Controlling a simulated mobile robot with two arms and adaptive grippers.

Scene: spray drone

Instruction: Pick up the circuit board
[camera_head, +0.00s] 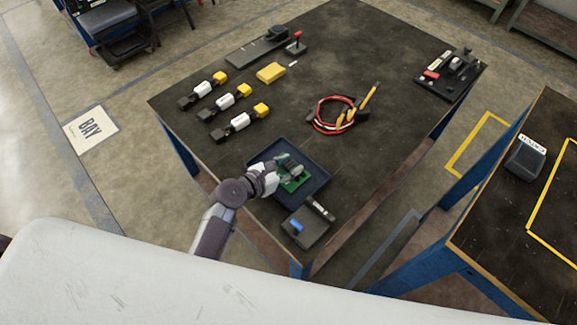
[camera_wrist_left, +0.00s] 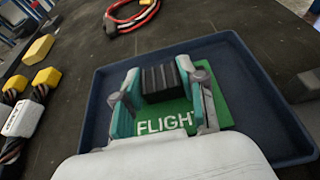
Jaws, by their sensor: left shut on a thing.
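The circuit board is green with white lettering that begins "FLIGH" (camera_wrist_left: 188,116) and a black ribbed block on top. In the head view the circuit board (camera_head: 296,184) shows at the dark blue tray (camera_head: 318,172) near the table's front corner. My left gripper (camera_head: 289,170) reaches in from the left over the tray. In the left wrist view its fingers (camera_wrist_left: 158,85) stand on either side of the black block and are shut on the board. I cannot tell whether the board is raised off the tray floor. My right gripper is not in view.
A dark box with a blue label (camera_head: 306,228) sits beside the tray. Several yellow-tipped connectors (camera_head: 232,98) lie to the left. A red cable loop (camera_head: 334,114) lies to the right. Another table (camera_head: 500,215) stands at the right.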

